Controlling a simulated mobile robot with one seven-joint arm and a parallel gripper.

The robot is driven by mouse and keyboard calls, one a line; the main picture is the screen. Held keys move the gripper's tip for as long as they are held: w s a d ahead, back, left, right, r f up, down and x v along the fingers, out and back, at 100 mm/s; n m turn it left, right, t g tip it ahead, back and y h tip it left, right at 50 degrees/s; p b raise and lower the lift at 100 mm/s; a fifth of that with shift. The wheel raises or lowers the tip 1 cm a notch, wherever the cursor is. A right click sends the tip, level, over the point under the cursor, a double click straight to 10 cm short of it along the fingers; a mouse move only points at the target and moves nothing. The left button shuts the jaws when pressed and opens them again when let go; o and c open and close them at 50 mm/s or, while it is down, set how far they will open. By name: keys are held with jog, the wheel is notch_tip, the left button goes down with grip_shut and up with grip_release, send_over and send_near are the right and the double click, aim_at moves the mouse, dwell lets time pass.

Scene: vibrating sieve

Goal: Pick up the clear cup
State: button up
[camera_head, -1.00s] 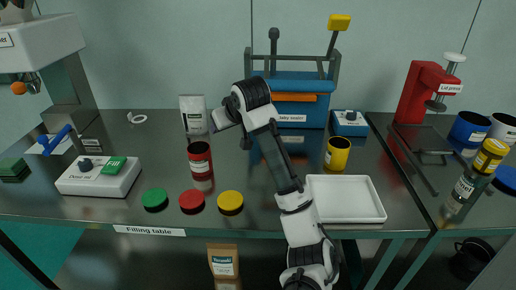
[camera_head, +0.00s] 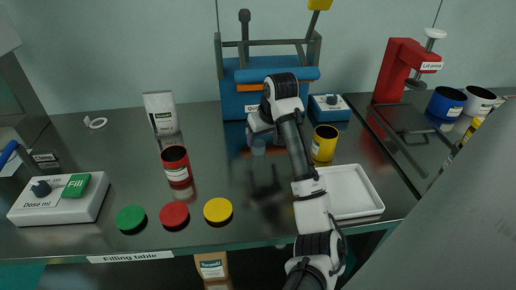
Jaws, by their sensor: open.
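My gripper (camera_head: 252,135) is open and hangs low over the back middle of the filling table (camera_head: 110,150), in front of the blue sieve rocker. A faint, pale see-through shape (camera_head: 258,149) shows just under the gripper. It may be the clear cup, but it is too small and dim to be sure. I cannot tell whether it lies between the fingers or behind them. No other clear cup shows plainly.
A red cup (camera_head: 176,166) and a white pouch (camera_head: 161,113) stand to the left, a yellow cup (camera_head: 324,143) to the right. A white tray (camera_head: 372,208) and coloured lids (camera_head: 174,215) lie in front. A large grey surface (camera_head: 450,230) blocks the lower right.

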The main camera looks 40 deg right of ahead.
aim_at(259, 145)
jog(key=shift+w+p+x, duration=0.1)
jog(key=shift+p+x, duration=0.3)
jog(key=shift+x, duration=1)
jog(key=shift+w+p+x, duration=0.15)
jog(key=shift+p+x, duration=0.25)
jog(key=shift+x, duration=1.05)
jog(key=shift+a+r, duration=0.1)
jog(key=shift+a, duration=0.05)
jog(key=c, duration=1.1)
